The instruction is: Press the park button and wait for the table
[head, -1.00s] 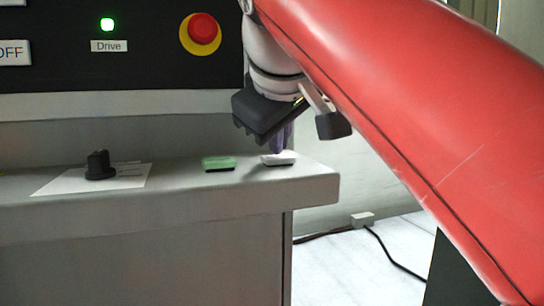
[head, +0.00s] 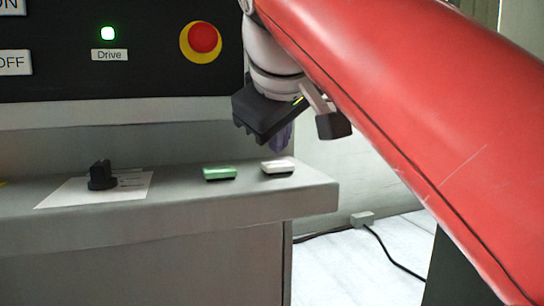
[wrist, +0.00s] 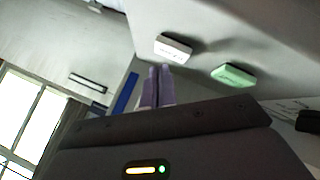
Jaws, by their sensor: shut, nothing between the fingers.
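A white button block (head: 278,167) sits near the right end of a grey ledge (head: 180,210) on the machine front. It also shows in the wrist view (wrist: 173,48), with dark lettering too small to read. A green button block (head: 220,173) is just left of it, and also shows in the wrist view (wrist: 233,75). My gripper (head: 280,145) is shut and empty, with purple fingers pointing down. The fingertips are just above the white button, with a small gap in the head view. They also show in the wrist view (wrist: 160,72). I cannot identify the table.
A black knob (head: 102,176) stands on a white card (head: 65,194) at the ledge's left. The black panel above has a lit green Drive lamp (head: 108,33), a red emergency stop (head: 203,38) and an OFF plate (head: 14,62). A cable (head: 392,256) lies on the floor.

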